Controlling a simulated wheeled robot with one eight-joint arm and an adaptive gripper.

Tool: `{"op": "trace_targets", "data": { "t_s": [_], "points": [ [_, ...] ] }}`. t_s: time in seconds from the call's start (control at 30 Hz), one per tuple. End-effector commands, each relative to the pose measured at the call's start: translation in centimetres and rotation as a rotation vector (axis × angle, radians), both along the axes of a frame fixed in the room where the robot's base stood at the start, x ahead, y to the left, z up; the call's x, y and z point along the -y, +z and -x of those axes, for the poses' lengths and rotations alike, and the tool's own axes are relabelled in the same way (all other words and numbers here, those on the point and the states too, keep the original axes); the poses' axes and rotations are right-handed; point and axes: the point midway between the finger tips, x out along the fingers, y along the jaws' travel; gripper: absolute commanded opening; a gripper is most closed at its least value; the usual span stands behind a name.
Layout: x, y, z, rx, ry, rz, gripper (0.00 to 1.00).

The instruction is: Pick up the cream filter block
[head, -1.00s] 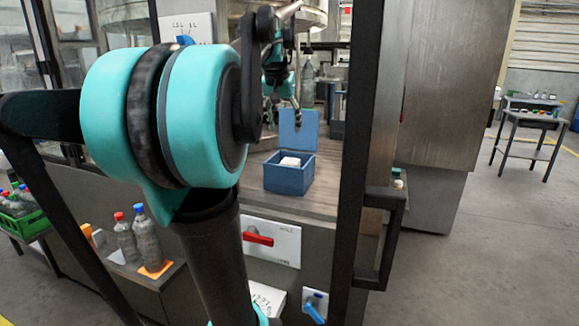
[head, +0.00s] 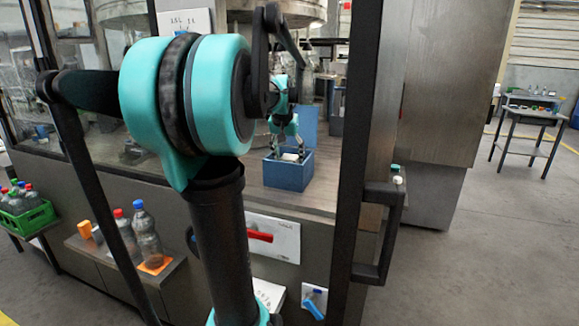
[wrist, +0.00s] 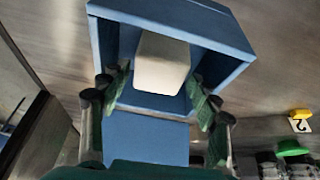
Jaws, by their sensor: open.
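The cream filter block (wrist: 162,62) sits inside an open blue box (wrist: 225,28), seen from above in the wrist view. In the head view the block (head: 290,157) is a small pale patch inside the blue box (head: 288,176). My gripper (wrist: 160,92) is open, its two green-padded fingers at the near end of the block, one towards each side. In the head view my gripper (head: 287,150) is at the top of the box. The fingers do not visibly touch the block. The box's raised blue lid (wrist: 150,140) shows below and between the fingers.
The box stands on a wooden-looking worktop (head: 330,200) inside the machine. A dark door frame post (head: 360,130) with a handle (head: 383,235) stands to the right. Bottles (head: 147,235) stand on a low shelf at the left. A green crate (head: 27,218) is farther left.

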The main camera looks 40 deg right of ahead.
Motion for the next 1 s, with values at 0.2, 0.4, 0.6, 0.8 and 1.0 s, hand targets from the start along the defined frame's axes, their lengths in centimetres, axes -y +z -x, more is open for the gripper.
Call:
{"op": "trace_targets", "data": {
  "t_s": [0.2,0.4,0.6,0.8,1.0],
  "points": [
    [0.8,-2.6,-0.4,0.0,0.0,0.0,0.62],
    [0.9,-3.0,-0.4,0.0,0.0,0.0,0.62],
    [0.9,-3.0,-0.4,0.0,0.0,0.0,0.5],
    [0.9,-3.0,-0.4,0.0,0.0,0.0,0.25],
    [0.9,-2.9,-0.4,0.0,0.0,0.0,0.23]
  ]
}}
